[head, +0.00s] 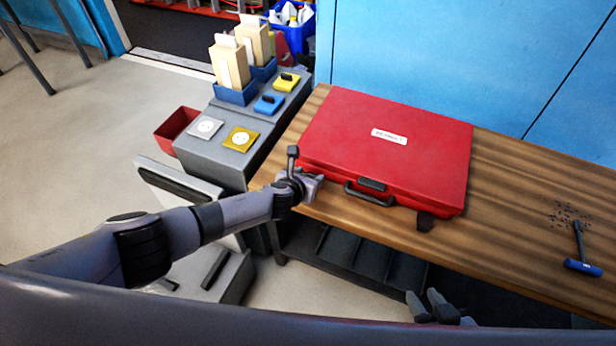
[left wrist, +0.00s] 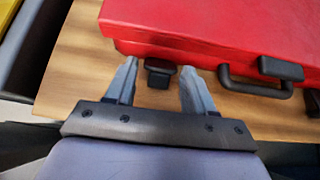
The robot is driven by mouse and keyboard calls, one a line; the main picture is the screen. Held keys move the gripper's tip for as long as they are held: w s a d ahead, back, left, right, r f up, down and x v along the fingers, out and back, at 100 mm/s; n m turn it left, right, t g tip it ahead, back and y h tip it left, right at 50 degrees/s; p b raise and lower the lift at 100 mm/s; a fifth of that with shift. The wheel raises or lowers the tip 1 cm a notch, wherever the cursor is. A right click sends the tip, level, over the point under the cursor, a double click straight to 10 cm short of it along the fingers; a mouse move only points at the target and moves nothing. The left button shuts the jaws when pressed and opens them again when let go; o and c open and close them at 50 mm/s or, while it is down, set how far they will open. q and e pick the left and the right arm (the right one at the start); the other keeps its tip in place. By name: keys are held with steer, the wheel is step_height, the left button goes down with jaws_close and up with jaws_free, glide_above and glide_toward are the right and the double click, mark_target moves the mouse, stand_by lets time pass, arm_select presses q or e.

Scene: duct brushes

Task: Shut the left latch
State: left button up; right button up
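The red case (head: 385,150) lies closed on the wooden table, its black handle (head: 368,194) toward me. The left latch (left wrist: 160,70) is a small black tab at the case's front edge in the left wrist view. It appears folded down and outward; in the head view my gripper hides it. My left gripper (left wrist: 158,76) is open, its fingers on either side of the latch, with nothing held. It also shows at the case's front left corner in the head view (head: 314,182). The right latch (head: 425,221) hangs down at the front right. My right gripper (head: 424,300) is open and empty below the table's front edge.
A blue-handled brush (head: 582,256) lies near dark specks (head: 570,215) on the table's right. A grey bench (head: 225,150) with sockets, switches and blue boxes stands left of the table. Blue panels (head: 440,60) rise behind. The table right of the case is mostly clear.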

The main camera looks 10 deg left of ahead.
arm_select(q)
steer(key=shift+s, duration=0.1)
steer(key=p+v, duration=0.4)
steer(key=v, duration=0.1)
steer(key=shift+r, duration=0.15)
steer(key=shift+v, duration=0.95)
